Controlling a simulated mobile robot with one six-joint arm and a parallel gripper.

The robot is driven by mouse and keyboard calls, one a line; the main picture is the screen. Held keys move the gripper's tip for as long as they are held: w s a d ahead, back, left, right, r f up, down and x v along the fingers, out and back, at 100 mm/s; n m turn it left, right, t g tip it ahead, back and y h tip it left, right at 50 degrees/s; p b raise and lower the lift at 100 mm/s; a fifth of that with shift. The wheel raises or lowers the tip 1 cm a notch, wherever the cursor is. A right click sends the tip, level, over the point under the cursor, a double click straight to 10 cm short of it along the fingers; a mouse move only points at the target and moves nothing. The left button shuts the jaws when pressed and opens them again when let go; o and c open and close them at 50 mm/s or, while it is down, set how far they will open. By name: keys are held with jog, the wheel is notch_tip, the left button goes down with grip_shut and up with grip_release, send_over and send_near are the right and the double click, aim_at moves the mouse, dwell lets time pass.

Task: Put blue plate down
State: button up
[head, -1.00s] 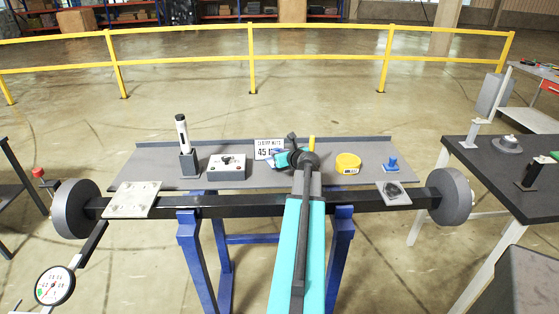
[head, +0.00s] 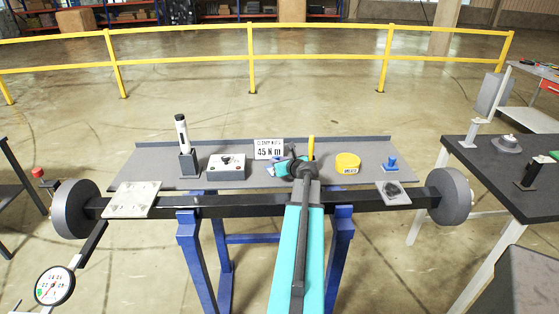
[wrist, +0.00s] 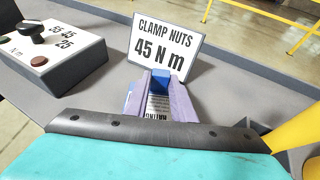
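The blue plate (wrist: 159,107) shows in the wrist view between my gripper's two lavender-grey fingers, with a white printed label on it. My gripper (wrist: 160,84) looks shut on it, and the fingers and the teal housing hide much of the plate. In the head view my gripper (head: 277,170) is low over the grey bench tray (head: 225,180), in front of the clamp-nuts sign. A bit of blue shows there, mostly hidden by my arm. I cannot tell whether the plate touches the tray.
The white sign (head: 269,149) reading 45 N m stands just behind. A control box (head: 226,166) with a knob is to the left. A yellow post (head: 311,148), a yellow round piece (head: 347,163) and a blue part (head: 389,164) are to the right. A black beam (head: 262,205) runs in front.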

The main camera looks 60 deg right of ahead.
jog(key=o, duration=0.3)
jog(key=shift+r, duration=0.2)
jog(key=b+v, duration=0.1)
jog(key=v, duration=1)
jog(key=shift+s+a, duration=0.1)
jog(key=shift+a, duration=0.05)
jog(key=shift+s+a+r, duration=0.1)
jog(key=shift+s+r, duration=0.1)
jog(key=shift+s, duration=0.05)
dwell(0.7)
